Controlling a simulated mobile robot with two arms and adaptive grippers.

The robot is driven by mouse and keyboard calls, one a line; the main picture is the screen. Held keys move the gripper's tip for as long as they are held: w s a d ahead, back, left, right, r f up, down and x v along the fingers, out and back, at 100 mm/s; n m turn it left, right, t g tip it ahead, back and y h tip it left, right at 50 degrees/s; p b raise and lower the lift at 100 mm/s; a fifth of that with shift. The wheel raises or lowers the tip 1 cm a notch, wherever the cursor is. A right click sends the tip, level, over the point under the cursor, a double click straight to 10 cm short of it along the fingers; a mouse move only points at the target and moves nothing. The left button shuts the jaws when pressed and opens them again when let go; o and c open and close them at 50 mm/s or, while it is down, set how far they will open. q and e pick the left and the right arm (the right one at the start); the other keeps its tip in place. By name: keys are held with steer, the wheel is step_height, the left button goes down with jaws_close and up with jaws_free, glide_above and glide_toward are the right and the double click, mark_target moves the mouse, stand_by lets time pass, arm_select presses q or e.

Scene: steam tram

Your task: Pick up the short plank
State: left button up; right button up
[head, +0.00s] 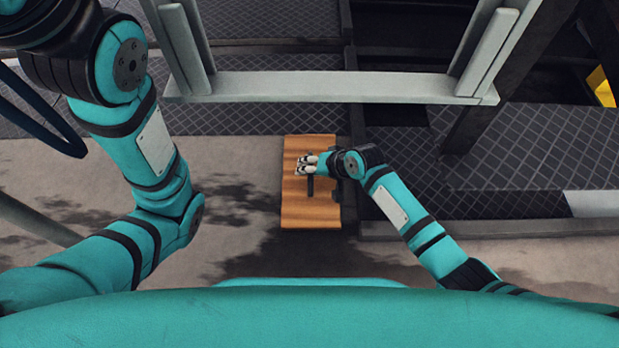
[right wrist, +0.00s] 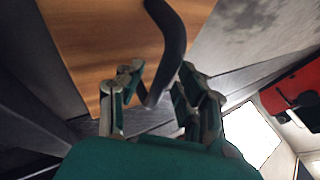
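The short plank (head: 309,208) is a wooden board with a dark curved handle (head: 310,187). In the head view it is at the centre, beside the dark deck edge. My right gripper (head: 303,164) is over the plank's upper half. In the right wrist view the wood (right wrist: 105,35) fills the upper left, and the dark handle (right wrist: 178,45) reaches down between the fingers of my right gripper (right wrist: 160,98). The fingers stand apart on either side of it and do not look closed on it. My left arm is at the left, but its gripper is out of view.
A grey metal frame (head: 330,87) crosses the head view above the plank. Dark patterned deck plates (head: 530,150) lie to the right, with a dark slanted post (head: 510,75). Bare grey floor (head: 240,185) lies left of the plank.

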jaws_close()
stand_by(0.3)
